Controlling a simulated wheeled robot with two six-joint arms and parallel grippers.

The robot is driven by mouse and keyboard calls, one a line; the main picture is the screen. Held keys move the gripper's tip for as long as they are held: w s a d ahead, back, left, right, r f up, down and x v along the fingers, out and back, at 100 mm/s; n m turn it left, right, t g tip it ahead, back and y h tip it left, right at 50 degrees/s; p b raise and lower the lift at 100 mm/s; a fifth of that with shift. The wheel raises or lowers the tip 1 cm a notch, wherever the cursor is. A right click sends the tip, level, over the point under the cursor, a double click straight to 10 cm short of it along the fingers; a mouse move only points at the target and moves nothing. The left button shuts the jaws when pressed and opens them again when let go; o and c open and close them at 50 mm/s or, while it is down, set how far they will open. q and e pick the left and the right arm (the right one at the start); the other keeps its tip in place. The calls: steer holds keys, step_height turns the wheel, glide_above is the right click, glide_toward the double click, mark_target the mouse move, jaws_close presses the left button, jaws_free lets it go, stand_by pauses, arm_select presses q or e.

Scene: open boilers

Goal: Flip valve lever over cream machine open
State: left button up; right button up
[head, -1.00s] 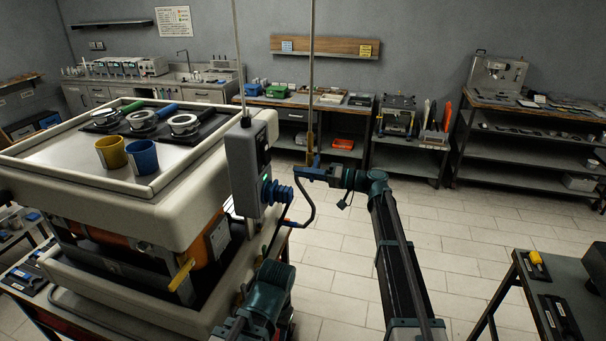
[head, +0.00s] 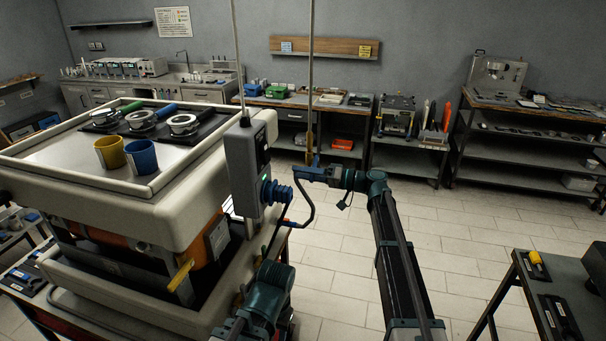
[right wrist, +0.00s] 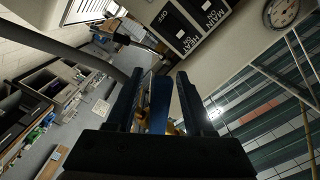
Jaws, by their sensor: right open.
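The cream machine (head: 190,215) fills the left of the head view. A thin pipe (head: 311,60) hangs from above to its right, with a yellow-orange piece (head: 309,146) at its lower end that looks like the valve lever. My right gripper (head: 303,172) reaches left just below this piece. In the right wrist view its jaws (right wrist: 160,100) are apart, with a blue bar between them and a yellow-orange bit (right wrist: 173,128) behind; contact cannot be told.
A grey switch box (head: 247,160) stands on the machine's right side, with a blue ribbed fitting (head: 277,192) and a curved dark tube close to my gripper. Yellow (head: 111,153) and blue (head: 142,157) cups stand on top.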

steer(key=v, duration=1.4)
steer(key=shift+a, duration=0.1)
steer(key=shift+c, duration=0.3)
